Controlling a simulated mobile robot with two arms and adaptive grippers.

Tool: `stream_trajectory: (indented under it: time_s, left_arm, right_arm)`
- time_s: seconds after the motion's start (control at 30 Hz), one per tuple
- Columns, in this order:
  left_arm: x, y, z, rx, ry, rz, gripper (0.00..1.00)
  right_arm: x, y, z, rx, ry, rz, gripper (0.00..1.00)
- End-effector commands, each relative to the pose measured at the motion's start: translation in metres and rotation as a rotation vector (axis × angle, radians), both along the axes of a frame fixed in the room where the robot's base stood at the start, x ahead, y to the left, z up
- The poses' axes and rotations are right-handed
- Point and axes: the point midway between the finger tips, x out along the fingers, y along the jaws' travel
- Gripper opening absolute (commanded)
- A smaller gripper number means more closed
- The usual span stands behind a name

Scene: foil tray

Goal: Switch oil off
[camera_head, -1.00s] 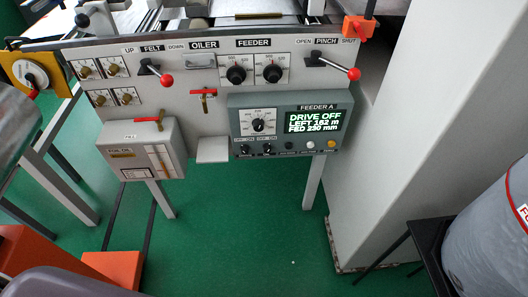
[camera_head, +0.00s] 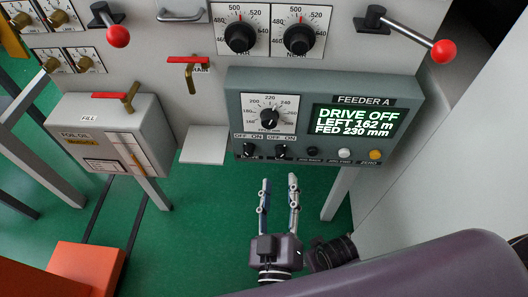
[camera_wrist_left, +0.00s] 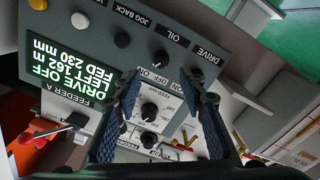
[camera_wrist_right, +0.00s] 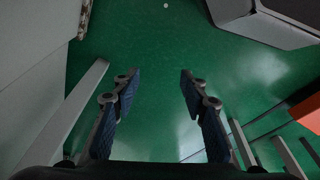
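The feeder panel (camera_head: 330,100) is a grey-green box whose screen (camera_head: 352,122) reads DRIVE OFF, LEFT 162 m, FED 230 mm. Two small black knobs sit at its lower left under OFF/ON marks. The left wrist view labels them OIL and DRIVE. The oil knob (camera_head: 281,151) is right of the drive knob (camera_head: 249,150). I cannot tell clearly which way the oil knob points. My left gripper (camera_head: 280,182) is open and empty just below these knobs. In the left wrist view the oil knob (camera_wrist_left: 161,58) shows beyond and between the fingertips. My right gripper (camera_wrist_right: 158,76) is open over green floor.
A large dial (camera_head: 269,117) sits above the small knobs. White and orange buttons (camera_head: 375,154) are to their right. A grey shelf (camera_head: 204,145) and an oil box (camera_head: 110,135) with a red-handled valve are at left. A pale column stands at right.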

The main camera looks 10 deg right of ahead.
Motion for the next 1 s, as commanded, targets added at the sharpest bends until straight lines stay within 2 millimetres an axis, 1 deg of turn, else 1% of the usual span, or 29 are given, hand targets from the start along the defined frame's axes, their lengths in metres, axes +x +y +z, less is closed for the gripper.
stream_trajectory:
  time_s: [0.07,0.17,0.4,0.5,0.6,0.73,0.93,0.97,1.0]
  left_arm:
    - [0.001,0.000,0.000,-0.006,0.008,0.009,0.38]
    - [0.011,-0.003,0.001,-0.007,0.009,0.012,0.38]
    - [0.049,-0.014,0.001,-0.008,0.006,0.010,0.38]
    - [0.061,-0.017,0.000,-0.006,0.008,0.010,0.38]
    - [0.069,-0.020,0.001,-0.007,0.009,0.010,0.38]
    - [0.074,-0.021,0.000,-0.005,0.010,0.010,0.38]
    - [0.074,-0.021,0.000,-0.005,0.010,0.010,0.38]
    - [0.074,-0.021,0.000,-0.005,0.010,0.010,0.36]
    - [0.074,-0.021,0.000,-0.005,0.010,0.010,0.31]
  right_arm:
    - [0.000,0.000,0.002,-0.001,-0.001,0.000,0.40]
    - [0.002,0.000,0.007,0.000,-0.005,-0.001,0.40]
    - [0.006,0.000,0.024,0.000,-0.015,-0.002,0.40]
    - [0.007,0.000,0.032,0.000,-0.019,-0.003,0.40]
    - [0.007,0.000,0.037,0.001,-0.022,-0.004,0.40]
    - [0.007,0.000,0.041,0.001,-0.022,-0.004,0.40]
    - [0.007,0.000,0.041,0.001,-0.022,-0.004,0.40]
    - [0.007,0.000,0.041,0.001,-0.022,-0.004,0.40]
    - [0.007,0.000,0.041,0.001,-0.022,-0.004,0.40]
